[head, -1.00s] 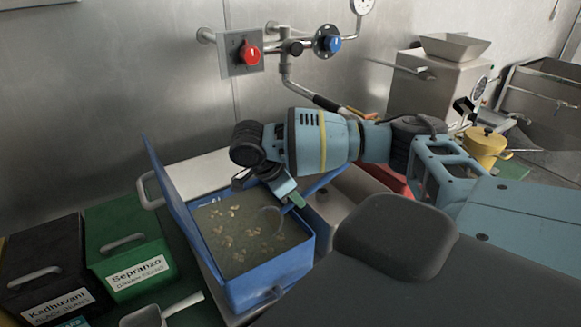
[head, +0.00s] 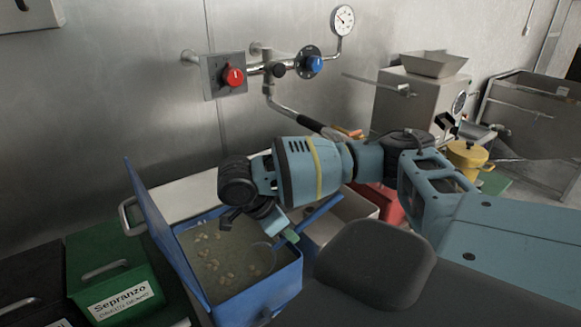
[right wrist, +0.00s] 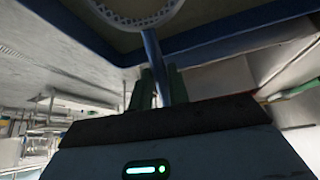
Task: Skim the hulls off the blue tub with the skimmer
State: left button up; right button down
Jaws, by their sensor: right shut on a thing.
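The blue tub (head: 270,301) stands open at the lower middle of the head view, its blue side panel (head: 150,225) raised at the left. Pale hulls (head: 213,262) lie scattered on the murky liquid inside. The skimmer (head: 262,257) has a round head over the right part of the tub; whether it touches the liquid is unclear. My right gripper (head: 288,238) is shut on the skimmer's blue handle above the tub's right rim. In the right wrist view, the gripper's fingers (right wrist: 158,88) flank the handle, with the perforated skimmer head (right wrist: 140,10) beyond. My left gripper is not in view.
A green Sepranzo bin (head: 120,280) and a black bin (head: 30,285) stand left of the tub. A pale tray (head: 185,200) lies behind it. A red container (head: 385,203) is to the right. A valve with a red knob (head: 233,77) is on the wall behind.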

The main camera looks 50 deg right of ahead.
jog(key=shift+w+a+r, duration=0.1)
jog(key=shift+w+a, duration=0.1)
jog(key=shift+a, duration=0.75)
jog(key=shift+w+a+r, duration=0.1)
jog(key=shift+w+a, duration=0.1)
jog(key=shift+a, duration=0.7)
jog(key=shift+w+a, duration=0.3)
jog(key=shift+a, duration=0.45)
jog(key=shift+w+a, duration=0.25)
jog(key=shift+a, duration=0.5)
jog(key=shift+w+a, duration=0.3)
jog(key=shift+a, duration=0.45)
jog(key=shift+w+d, duration=1.5)
jog(key=shift+w, duration=4.55)
jog(key=shift+s+d, duration=0.55)
jog(key=shift+d, duration=1.95)
jog(key=shift+s+a, duration=0.85)
jog(key=shift+s, duration=2.55)
jog(key=s+d+r+t+y, duration=0.1)
jog(key=s+r+y, duration=0.3)
jog(key=r, duration=0.5)
jog(key=shift+d+t+y, duration=0.3)
jog(key=shift+d+t, duration=0.05)
jog(key=shift+t, duration=0.25)
